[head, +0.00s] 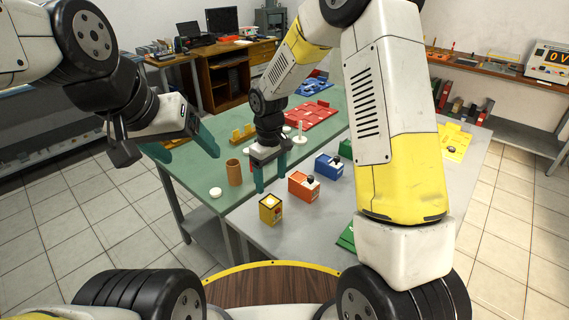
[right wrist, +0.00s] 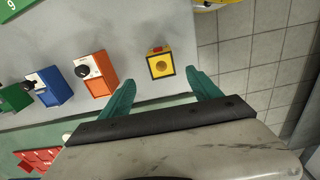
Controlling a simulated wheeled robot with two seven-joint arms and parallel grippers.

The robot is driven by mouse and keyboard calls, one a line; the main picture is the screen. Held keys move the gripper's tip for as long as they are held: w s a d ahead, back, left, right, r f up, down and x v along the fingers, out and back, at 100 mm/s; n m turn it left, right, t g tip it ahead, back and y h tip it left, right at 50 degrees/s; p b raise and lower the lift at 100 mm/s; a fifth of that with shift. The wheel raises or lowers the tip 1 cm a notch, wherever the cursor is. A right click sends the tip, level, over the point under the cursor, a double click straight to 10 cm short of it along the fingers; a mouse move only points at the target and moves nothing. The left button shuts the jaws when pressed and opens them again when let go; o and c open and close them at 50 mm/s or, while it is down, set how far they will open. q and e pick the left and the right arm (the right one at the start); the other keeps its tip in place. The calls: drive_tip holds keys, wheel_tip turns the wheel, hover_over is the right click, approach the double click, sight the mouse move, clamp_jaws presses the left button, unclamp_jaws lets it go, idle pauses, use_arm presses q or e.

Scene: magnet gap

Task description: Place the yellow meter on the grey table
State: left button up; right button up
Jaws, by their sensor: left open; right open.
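My left gripper (head: 188,150) is open and empty, off to the left by the green table.
An orange box (head: 303,186) and a blue box (head: 328,166) stand behind the meter on the grey table. A brown cylinder (head: 234,172) and a white round piece (head: 215,192) stand on the green table (head: 190,178). A red tray (head: 310,115) lies further back.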

drive_tip(key=s+d+r+m+t, duration=0.1)
drive_tip(key=s+d+r, duration=0.2)
drive_tip(key=r, duration=0.3)
drive_tip(key=s+d+r+m+t+y, duration=0.1)
drive_tip(key=s+d+r+m, duration=0.15)
drive_tip(key=r, duration=0.35)
drive_tip(key=s+d+r+m+t, duration=0.1)
drive_tip(key=s+d+r, duration=0.25)
drive_tip(key=r, duration=0.25)
drive_tip(key=s+d+r+m+t, duration=0.1)
drive_tip(key=s+d+r+m, duration=0.1)
drive_tip(key=s, duration=0.4)
drive_tip(key=s+d+r+m+t+y, duration=0.1)
drive_tip(key=s+d+r+t, duration=0.1)
drive_tip(key=s, duration=0.4)
drive_tip(key=shift+d+r+m, duration=0.35)
drive_tip(key=shift+d+r, duration=0.1)
drive_tip(key=shift+r, duration=0.6)
drive_tip(key=shift+s, duration=0.1)
